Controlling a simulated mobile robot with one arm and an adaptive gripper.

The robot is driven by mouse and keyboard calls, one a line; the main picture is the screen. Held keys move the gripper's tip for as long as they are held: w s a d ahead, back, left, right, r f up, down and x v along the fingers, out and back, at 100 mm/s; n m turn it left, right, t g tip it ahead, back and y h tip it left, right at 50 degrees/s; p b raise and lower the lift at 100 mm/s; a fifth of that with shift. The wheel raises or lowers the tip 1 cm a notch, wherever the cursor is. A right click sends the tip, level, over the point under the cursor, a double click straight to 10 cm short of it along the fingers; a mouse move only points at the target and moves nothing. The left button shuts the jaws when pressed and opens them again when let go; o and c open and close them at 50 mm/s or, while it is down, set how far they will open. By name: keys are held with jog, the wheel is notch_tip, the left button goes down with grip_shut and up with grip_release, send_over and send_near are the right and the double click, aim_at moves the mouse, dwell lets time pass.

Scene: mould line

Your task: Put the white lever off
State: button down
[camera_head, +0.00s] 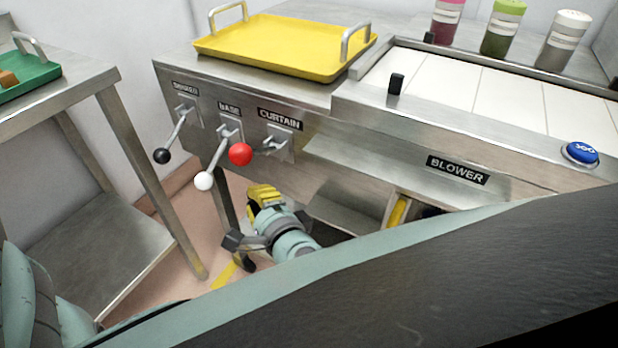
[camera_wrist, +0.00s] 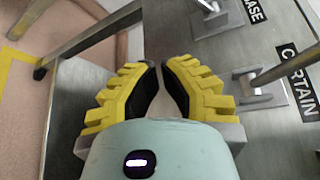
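The white lever is a metal shaft with a white ball knob (camera_head: 204,181) below the BASE label (camera_head: 229,108). In the head view it slants down and left from its bracket. In the wrist view only its bracket (camera_wrist: 215,18) and a bit of shaft show at the top; the knob is out of view. My gripper (camera_head: 262,190) is below and right of the white knob in the head view, apart from it. In the wrist view the yellow fingers (camera_wrist: 161,64) have a narrow gap between their tips, with nothing held.
A black-knobbed lever (camera_head: 162,156) is left of the white one. The red-knobbed lever (camera_head: 240,154), under CURTAIN, is close on its right, above my gripper. A machine leg (camera_wrist: 90,38) shows beside the fingers. A steel table (camera_head: 88,95) stands at left.

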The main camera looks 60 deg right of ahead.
aim_at(214, 161)
jog(key=w, duration=0.9)
jog(key=shift+f, duration=0.2)
dwell(0.5)
dwell(0.3)
jog(key=shift+a+r+p, duration=0.15)
jog(key=shift+r+p, duration=0.15)
jog(key=shift+p, duration=0.8)
